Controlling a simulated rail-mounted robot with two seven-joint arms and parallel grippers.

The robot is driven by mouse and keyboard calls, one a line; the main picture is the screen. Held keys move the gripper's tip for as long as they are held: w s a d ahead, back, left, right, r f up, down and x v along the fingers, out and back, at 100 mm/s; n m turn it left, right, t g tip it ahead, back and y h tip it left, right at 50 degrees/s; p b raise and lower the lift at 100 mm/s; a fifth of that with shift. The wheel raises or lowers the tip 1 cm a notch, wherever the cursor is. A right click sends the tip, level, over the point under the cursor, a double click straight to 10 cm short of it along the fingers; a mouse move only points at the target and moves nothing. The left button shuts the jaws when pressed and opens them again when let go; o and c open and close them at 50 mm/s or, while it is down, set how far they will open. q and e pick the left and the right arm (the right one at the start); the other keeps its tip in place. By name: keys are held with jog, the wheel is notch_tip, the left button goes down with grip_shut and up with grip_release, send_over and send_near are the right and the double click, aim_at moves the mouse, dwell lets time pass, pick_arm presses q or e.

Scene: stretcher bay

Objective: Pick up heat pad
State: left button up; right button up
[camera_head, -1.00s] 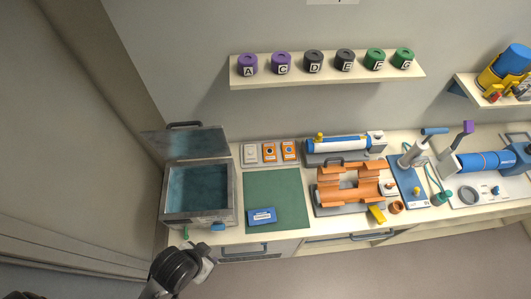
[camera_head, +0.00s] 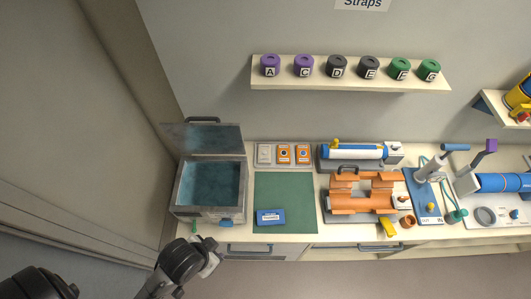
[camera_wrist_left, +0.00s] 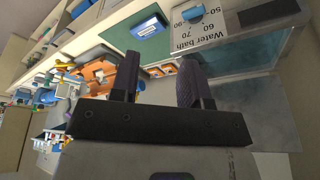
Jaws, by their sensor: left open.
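A blue pad with a pale label, which looks like the heat pad (camera_head: 270,217), lies flat near the front of a green mat (camera_head: 285,187) on the counter. It also shows at the top of the left wrist view (camera_wrist_left: 148,24). My left gripper (camera_head: 214,256) is at the counter's front edge, left of the pad and short of it. In the left wrist view its two dark fingers (camera_wrist_left: 158,82) stand apart with nothing between them. My right gripper is not in view.
An open-lidded metal water bath (camera_head: 181,193) stands left of the mat. Small orange and white packs (camera_head: 284,154) lie behind the mat. An orange split-shell device (camera_head: 352,201) stands to its right. A shelf (camera_head: 345,86) with several lettered rolls hangs above.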

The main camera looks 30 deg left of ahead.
pick_arm(q)
jog(key=o, duration=1.1)
jog(key=shift+c, duration=0.2)
